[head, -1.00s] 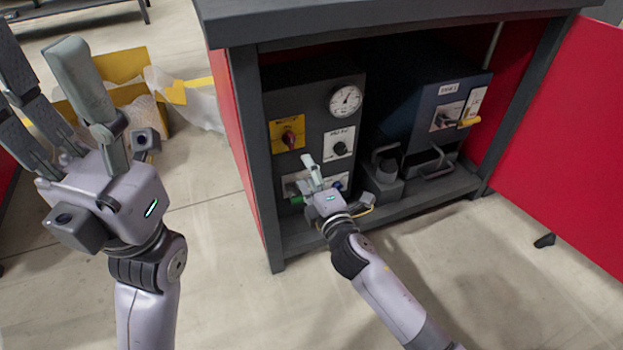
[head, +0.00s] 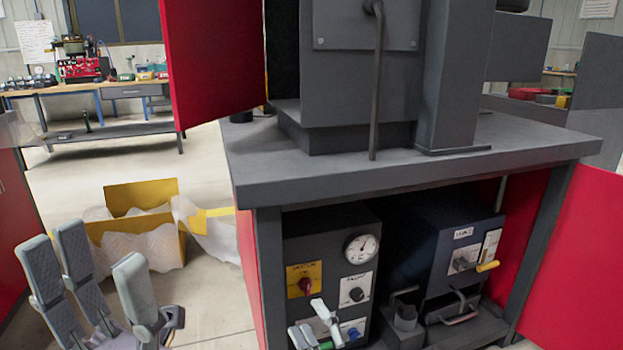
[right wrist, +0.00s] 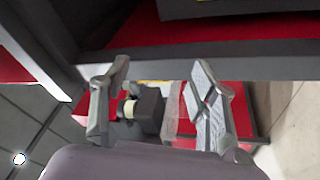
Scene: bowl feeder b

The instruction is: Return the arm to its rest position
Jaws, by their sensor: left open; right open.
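My left gripper (head: 95,262) stands at the lower left of the head view, fingers upward, spread and empty. Its wrist is cut off by the bottom edge. My right gripper (head: 308,324) is at the bottom middle, in front of the lower part of the grey control panel (head: 332,222) in the cabinet. Only its fingers show there, near a blue knob (head: 353,332); I cannot tell whether they touch anything. In the right wrist view the right gripper (right wrist: 158,98) is open, with a dark block (right wrist: 148,110) with a cream round part seen between its fingers.
The grey worktop (head: 400,176) with a tall machine overhangs the cabinet. A red cabinet door (head: 580,260) stands open at right. A blue box (head: 455,245) with a yellow handle sits inside. A yellow carton (head: 140,225) with wrapping lies on the floor at left.

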